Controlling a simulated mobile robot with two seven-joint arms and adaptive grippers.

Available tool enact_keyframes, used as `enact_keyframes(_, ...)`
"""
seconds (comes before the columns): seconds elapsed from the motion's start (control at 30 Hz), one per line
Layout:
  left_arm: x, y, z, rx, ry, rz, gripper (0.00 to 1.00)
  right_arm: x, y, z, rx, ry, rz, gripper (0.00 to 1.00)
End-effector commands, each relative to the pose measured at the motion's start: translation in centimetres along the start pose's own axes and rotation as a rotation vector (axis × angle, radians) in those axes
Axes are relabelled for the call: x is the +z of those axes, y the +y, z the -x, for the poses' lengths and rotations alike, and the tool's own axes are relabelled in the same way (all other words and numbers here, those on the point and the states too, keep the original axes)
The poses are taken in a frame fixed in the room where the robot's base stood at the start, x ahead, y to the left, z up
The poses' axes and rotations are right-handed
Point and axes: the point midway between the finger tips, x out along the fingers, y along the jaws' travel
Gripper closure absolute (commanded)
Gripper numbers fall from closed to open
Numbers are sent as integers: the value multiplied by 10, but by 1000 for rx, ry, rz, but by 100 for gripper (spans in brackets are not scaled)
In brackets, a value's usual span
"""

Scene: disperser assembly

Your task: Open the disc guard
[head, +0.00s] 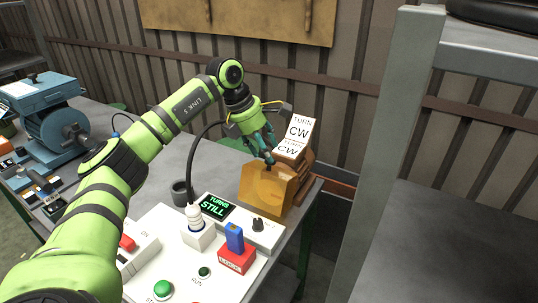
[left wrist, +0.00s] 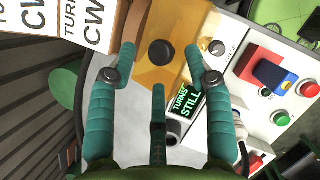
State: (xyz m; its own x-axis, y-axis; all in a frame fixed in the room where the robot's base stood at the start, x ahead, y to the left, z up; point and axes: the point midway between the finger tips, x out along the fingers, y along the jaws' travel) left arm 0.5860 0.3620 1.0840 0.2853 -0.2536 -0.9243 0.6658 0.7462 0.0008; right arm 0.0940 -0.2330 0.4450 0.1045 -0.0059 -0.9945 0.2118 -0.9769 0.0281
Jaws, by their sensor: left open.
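The disc guard looks to be the amber box-like cover (head: 265,192) at the right end of the bench; it looks closed. In the left wrist view the amber guard (left wrist: 180,25) lies beyond my fingertips, with a round black knob (left wrist: 160,52) on or in front of it. My left gripper (head: 270,153) is above the guard's upper rear edge, fingers pointing down. In the left wrist view my left gripper (left wrist: 155,62) has its teal fingers spread, with nothing between them. I cannot tell whether a finger touches the guard. My right gripper is not in view.
White "TURN CW" cards (head: 297,138) stand right behind the guard. A control panel (head: 160,240) holds a "TURNS STILL" display (head: 216,205), a red block with a blue piece (head: 236,249), and buttons. A grey post (head: 400,150) rises at the right. A blue machine (head: 55,125) stands left.

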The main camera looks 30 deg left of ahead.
Motion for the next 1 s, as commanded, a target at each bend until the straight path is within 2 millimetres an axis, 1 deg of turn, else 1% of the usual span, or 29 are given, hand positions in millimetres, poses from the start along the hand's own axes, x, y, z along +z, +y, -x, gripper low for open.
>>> enact_keyframes(0.03,0,0,-6,-3,4,1,49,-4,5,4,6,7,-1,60)
enact_keyframes(0.1,0,0,-16,-3,4,2,49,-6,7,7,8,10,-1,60)
enact_keyframes(0.23,0,0,-28,-2,2,1,49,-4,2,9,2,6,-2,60)
enact_keyframes(0.4,0,0,-32,0,1,0,49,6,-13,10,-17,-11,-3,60)
enact_keyframes(0.53,0,0,-32,0,1,0,49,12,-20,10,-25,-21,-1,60)
enact_keyframes(0.57,0,0,-32,0,1,0,53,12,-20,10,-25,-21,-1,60)
enact_keyframes(0.6,0,0,-32,0,1,0,69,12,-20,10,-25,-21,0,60)
enact_keyframes(0.67,0,0,-32,0,1,0,93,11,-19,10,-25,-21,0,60)
enact_keyframes(0.7,0,0,-32,0,1,0,100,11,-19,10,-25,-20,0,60)
enact_keyframes(0.87,0,0,-31,-1,1,1,100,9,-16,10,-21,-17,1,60)
enact_keyframes(0.97,3,2,-28,-12,12,7,100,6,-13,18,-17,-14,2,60)
enact_keyframes(1.0,5,2,-27,-21,21,10,100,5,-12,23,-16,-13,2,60)
